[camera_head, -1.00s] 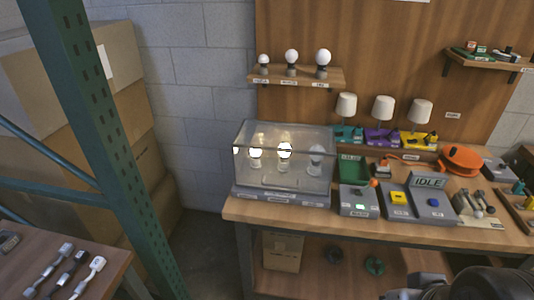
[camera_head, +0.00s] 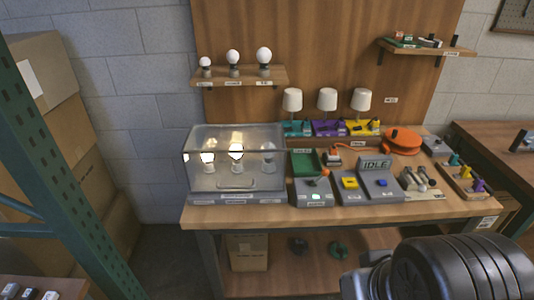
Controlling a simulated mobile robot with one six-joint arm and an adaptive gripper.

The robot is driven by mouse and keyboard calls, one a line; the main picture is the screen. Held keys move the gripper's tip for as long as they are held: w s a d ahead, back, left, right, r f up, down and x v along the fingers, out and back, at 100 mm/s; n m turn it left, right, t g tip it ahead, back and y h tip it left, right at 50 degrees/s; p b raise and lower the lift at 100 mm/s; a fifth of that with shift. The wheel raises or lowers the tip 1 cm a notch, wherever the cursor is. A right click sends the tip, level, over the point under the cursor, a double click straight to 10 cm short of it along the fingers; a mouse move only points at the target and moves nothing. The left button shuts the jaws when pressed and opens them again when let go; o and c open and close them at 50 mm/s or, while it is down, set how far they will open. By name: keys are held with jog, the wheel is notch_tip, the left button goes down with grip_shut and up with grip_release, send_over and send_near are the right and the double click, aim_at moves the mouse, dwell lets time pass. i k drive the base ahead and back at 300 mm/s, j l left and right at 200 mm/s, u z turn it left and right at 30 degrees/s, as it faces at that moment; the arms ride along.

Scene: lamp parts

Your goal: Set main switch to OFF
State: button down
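A grey switch box (camera_head: 313,193) stands at the front of the workbench, just right of the glass case. It has a lever with an orange knob (camera_head: 325,172) and a lit green indicator (camera_head: 316,196); its label is too small to read, so I cannot tell whether it is the main switch. Two bulbs (camera_head: 236,151) in the case glow. My arm (camera_head: 450,268) shows at the lower right, in front of the bench. My gripper's fingers are not visible.
The clear case (camera_head: 235,180) fills the bench's left part. Right of the switch box are a yellow button (camera_head: 349,183), a blue button and a display (camera_head: 376,164) reading IDLE. A green rack post (camera_head: 60,190) stands at the left. Another table (camera_head: 490,140) is at the right.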

aim_at(325, 172)
jog(key=i, duration=1.2)
jog(key=l+z, duration=0.05)
